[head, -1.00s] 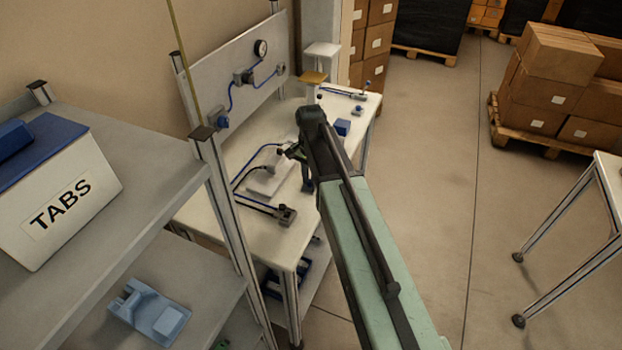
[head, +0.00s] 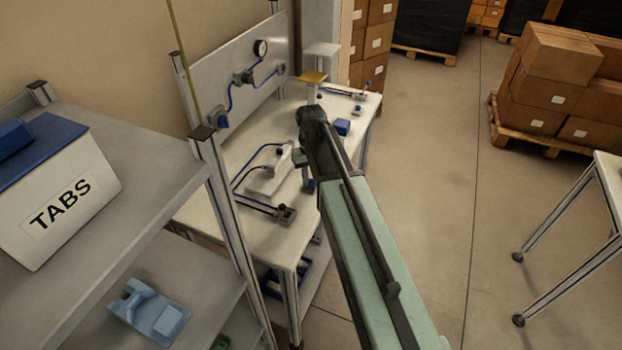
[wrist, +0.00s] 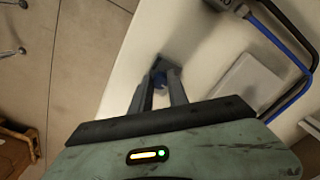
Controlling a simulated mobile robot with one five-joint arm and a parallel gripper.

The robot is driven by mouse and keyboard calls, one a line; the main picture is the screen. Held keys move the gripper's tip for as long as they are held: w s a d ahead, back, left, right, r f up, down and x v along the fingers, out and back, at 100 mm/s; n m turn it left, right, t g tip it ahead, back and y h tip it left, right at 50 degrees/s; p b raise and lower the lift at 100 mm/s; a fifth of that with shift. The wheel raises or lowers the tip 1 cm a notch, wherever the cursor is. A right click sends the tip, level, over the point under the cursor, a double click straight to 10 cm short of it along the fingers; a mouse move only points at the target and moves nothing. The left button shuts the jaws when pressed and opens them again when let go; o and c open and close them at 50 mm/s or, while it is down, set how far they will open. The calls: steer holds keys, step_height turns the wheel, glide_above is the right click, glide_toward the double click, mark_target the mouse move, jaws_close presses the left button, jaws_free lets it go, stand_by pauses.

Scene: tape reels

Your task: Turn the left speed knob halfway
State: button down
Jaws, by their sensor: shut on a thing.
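In the wrist view my gripper (wrist: 160,88) points down over the white table. In the head view my gripper (head: 308,184) is small and partly hidden by my arm, near the table's right edge. How far the knob is turned cannot be made out.
A white plate (head: 268,180) with a blue hose lies left of my gripper. A dark fitting (head: 285,214) with black tubing sits nearer. A blue block (head: 343,127) lies farther back. A grey shelf (head: 150,165) with a TABS box (head: 105,205) stands left.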

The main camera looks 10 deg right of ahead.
mark_target(311, 181)
steer(key=shift+n, duration=1.2)
steer(key=c, duration=1.3)
jaws_free()
step_height(311, 181, up, 8)
steer(key=p, duration=0.8)
steer(key=shift+f, duration=0.1)
steer(key=shift+f, duration=0.1)
